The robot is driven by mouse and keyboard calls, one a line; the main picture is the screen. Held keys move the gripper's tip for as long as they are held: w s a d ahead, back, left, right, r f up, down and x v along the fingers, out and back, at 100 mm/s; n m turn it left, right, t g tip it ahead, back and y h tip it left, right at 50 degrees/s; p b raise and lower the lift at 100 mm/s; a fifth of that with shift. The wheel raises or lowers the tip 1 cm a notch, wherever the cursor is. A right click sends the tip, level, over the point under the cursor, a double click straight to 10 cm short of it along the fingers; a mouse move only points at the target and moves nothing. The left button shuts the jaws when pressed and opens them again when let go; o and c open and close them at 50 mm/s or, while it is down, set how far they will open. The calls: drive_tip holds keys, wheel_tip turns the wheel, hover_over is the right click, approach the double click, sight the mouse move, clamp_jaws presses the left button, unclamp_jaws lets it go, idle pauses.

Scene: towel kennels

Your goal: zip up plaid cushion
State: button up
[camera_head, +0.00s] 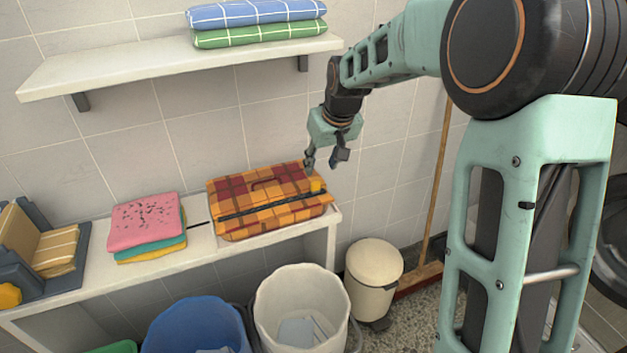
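The plaid cushion (262,192), orange and dark red, lies on the white bench at its right part. A dark zip line (270,208) runs along its front side, and whether it is parted is hard to tell at this size. A small yellow tab (316,185) sits near the cushion's right end. A dark curved handle shows on its top. My gripper (324,164) hangs just above and beside the right end, close to the yellow tab. Its fingers are apart with nothing visible between them. I cannot tell whether the left finger touches the cushion.
The white bench (190,262) also holds folded towels (146,226) and a dark bin with cloths (42,248). A shelf (150,62) with folded towels is above. Blue (195,325) and cream (300,300) buckets, a lidded bin (373,272) and a broom (436,190) stand below or beside.

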sight(316, 182)
drive_tip(key=x, duration=0.9)
drive_tip(key=shift+d+f, duration=0.1)
drive_tip(key=shift+f, duration=0.05)
clamp_jaws()
